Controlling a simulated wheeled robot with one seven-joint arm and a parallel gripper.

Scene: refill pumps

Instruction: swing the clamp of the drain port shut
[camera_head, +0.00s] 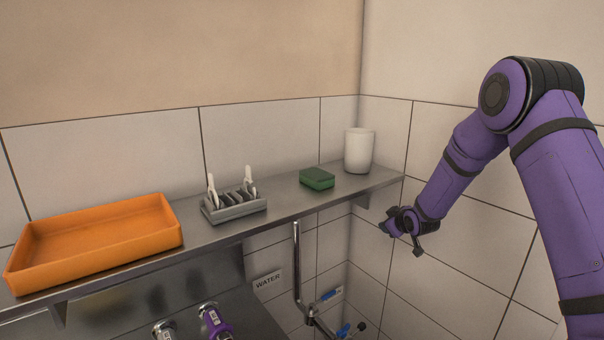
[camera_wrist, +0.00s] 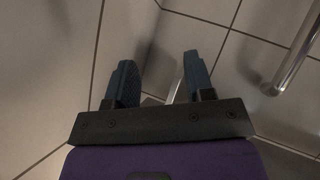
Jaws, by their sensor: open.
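I cannot make out the drain port or its clamp in either view. Pipework with blue-handled valves (camera_head: 328,296) runs down the wall below the shelf and is cut off by the lower edge of the head view. My gripper (camera_head: 400,238) is in front of the right wall, to the right of the shelf end and above the valves. In the wrist view my gripper (camera_wrist: 160,70) shows two dark fingers spread apart, with nothing held between them. A metal pipe (camera_wrist: 297,55) shows to the right of the fingers there.
A metal shelf (camera_head: 285,212) carries an orange tray (camera_head: 95,240), a grey rack (camera_head: 235,207), a green sponge (camera_head: 317,179) and a white cup (camera_head: 359,151). A WATER label (camera_head: 267,281) is on the wall. A purple fitting (camera_head: 214,322) shows at the bottom edge.

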